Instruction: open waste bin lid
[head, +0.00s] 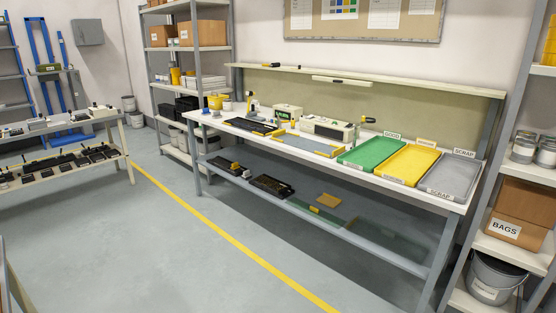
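I cannot make out a waste bin with a lid for certain. A grey bucket (492,278) with a white label stands low on the right shelf; I see no hinged lid on it. Small grey pails (136,119) stand by the back wall on the left, too small to tell whether they have lids. Neither my left nor my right gripper is in view.
A long workbench (455,202) holds a green tray (372,154), a yellow tray (408,164), a grey scrap tray (452,178) and devices. A rack (130,158) stands left, shelving (190,70) behind. The floor (150,240) is clear around a yellow line.

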